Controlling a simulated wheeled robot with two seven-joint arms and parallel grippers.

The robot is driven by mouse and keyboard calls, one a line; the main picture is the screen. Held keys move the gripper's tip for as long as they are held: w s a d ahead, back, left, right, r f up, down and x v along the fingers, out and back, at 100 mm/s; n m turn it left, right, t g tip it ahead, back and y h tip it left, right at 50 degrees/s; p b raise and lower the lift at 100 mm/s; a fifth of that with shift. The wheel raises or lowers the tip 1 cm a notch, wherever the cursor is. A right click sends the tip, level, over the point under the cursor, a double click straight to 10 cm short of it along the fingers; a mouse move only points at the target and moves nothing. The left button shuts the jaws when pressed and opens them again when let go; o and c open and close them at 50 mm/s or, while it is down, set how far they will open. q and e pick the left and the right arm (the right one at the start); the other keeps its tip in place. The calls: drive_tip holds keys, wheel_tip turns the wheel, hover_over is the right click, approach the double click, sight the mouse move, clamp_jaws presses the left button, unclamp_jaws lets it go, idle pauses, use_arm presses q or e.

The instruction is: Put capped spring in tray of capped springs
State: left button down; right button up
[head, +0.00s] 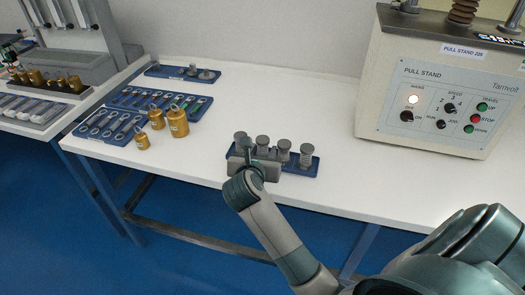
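The blue tray of capped springs (313,170) lies near the front edge of the white table. Several grey capped springs stand in a row at it: one at the right end (306,155), others beside it (284,149) (263,144), and a leftmost one (240,139). My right gripper (249,150) is at the left part of the tray, in front of the leftmost capped spring. Its body hides that spring's lower part and the tray's left end. Its fingertips are hidden, so I cannot tell whether it holds the spring. My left gripper is not in view.
A pull stand machine (440,95) stands at the right. Blue trays (160,103) and brass weights (178,122) are at the left, with another blue tray (160,71) behind. The white table (290,95) is bare between them and the machine.

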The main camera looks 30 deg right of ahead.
drive_tip(key=shift+r, duration=0.2)
drive_tip(key=v, duration=1.2)
drive_tip(key=shift+f, duration=0.1)
idle(0.4)
